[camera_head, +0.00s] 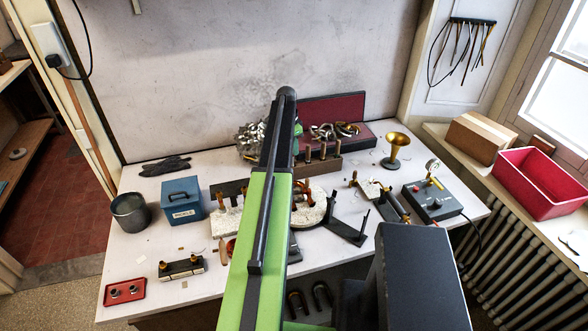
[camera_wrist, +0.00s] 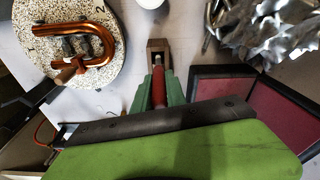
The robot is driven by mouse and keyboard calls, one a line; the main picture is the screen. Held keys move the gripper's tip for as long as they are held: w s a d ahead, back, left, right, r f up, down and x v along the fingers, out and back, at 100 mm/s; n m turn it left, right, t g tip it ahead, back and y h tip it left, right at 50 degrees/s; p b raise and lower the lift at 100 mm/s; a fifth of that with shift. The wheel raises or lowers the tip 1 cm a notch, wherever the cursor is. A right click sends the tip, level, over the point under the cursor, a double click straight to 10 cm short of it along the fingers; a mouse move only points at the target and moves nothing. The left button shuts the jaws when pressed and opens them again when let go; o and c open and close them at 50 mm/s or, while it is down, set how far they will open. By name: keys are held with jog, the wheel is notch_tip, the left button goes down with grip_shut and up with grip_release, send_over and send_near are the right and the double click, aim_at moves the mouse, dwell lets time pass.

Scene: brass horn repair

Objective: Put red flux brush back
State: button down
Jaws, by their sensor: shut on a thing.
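My gripper (camera_wrist: 158,84) is shut on the red flux brush (camera_wrist: 158,92), whose red handle shows between the green fingers in the wrist view. The brush's far end points toward a small wooden block with a dark opening (camera_wrist: 158,47). I cannot tell whether the brush touches the block or enters it. In the head view my arm hides the brush and most of the gripper. A wooden rack (camera_head: 322,164) with several upright pieces stands just right of my arm there.
A round speckled plate (camera_wrist: 40,45) bears a bent copper tube (camera_wrist: 100,45). Crumpled foil (camera_wrist: 270,30) and a red-lined case (camera_wrist: 225,92) lie near the gripper. A blue box (camera_head: 182,198), a grey pot (camera_head: 130,211) and a brass bell (camera_head: 396,147) stand on the bench.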

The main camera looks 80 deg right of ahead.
notch_tip(320, 180, down, 6)
jog(key=b, duration=0.4)
jog(key=shift+f, duration=0.1)
jog(key=shift+r, duration=0.25)
jog(key=shift+f, duration=0.2)
jog(key=c, duration=1.4)
grip_release()
jog(key=shift+o, duration=0.2)
jog(key=shift+r, duration=0.1)
notch_tip(320, 180, up, 12)
jog(key=w+p, duration=0.1)
jog(key=p, duration=1.1)
jog(key=shift+a, duration=0.45)
jog(key=shift+w, duration=0.1)
